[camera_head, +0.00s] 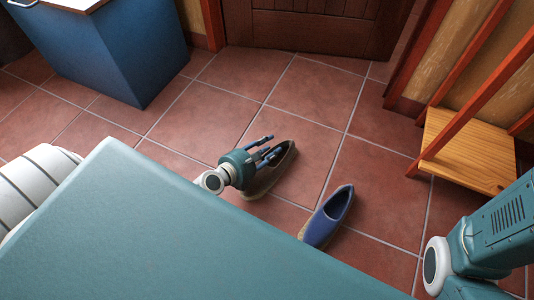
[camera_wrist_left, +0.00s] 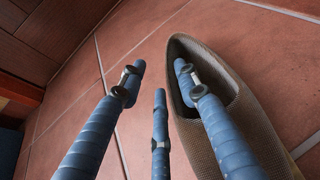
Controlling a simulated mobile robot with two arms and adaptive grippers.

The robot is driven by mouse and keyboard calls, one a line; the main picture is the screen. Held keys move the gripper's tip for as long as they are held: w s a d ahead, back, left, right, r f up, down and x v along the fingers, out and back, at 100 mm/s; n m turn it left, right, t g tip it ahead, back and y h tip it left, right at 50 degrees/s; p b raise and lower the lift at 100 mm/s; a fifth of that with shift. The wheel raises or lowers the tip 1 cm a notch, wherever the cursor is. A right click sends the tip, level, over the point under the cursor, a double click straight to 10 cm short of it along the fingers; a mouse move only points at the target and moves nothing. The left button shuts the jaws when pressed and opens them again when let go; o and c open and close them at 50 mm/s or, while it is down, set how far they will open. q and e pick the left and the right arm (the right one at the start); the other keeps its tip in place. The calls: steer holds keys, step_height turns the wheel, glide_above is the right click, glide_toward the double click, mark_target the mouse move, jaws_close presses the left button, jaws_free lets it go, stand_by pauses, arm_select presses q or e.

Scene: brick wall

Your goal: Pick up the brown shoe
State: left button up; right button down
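The brown shoe (camera_head: 262,185) lies on the tiled floor just beyond my teal body, partly covered by my left gripper (camera_head: 268,151). In the left wrist view the brown woven shoe (camera_wrist_left: 262,125) fills the right side, its opening facing up. My left gripper (camera_wrist_left: 160,78) is open there. One blue finger overlaps the shoe's opening; the other two are to the left of the shoe, with its left side wall between them. I cannot tell how deep the right finger reaches. My right arm shows at the right edge of the head view, but its gripper is out of frame.
A blue shoe (camera_head: 328,216) lies on the floor to the right of the brown one. A blue cabinet (camera_head: 125,55) stands at the back left, a wooden door (camera_head: 315,28) at the back. A wooden shelf unit (camera_head: 462,155) stands at the right. Tiles between are clear.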

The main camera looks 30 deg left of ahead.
arm_select(q)
jaws_close()
steer(key=shift+r, duration=0.15)
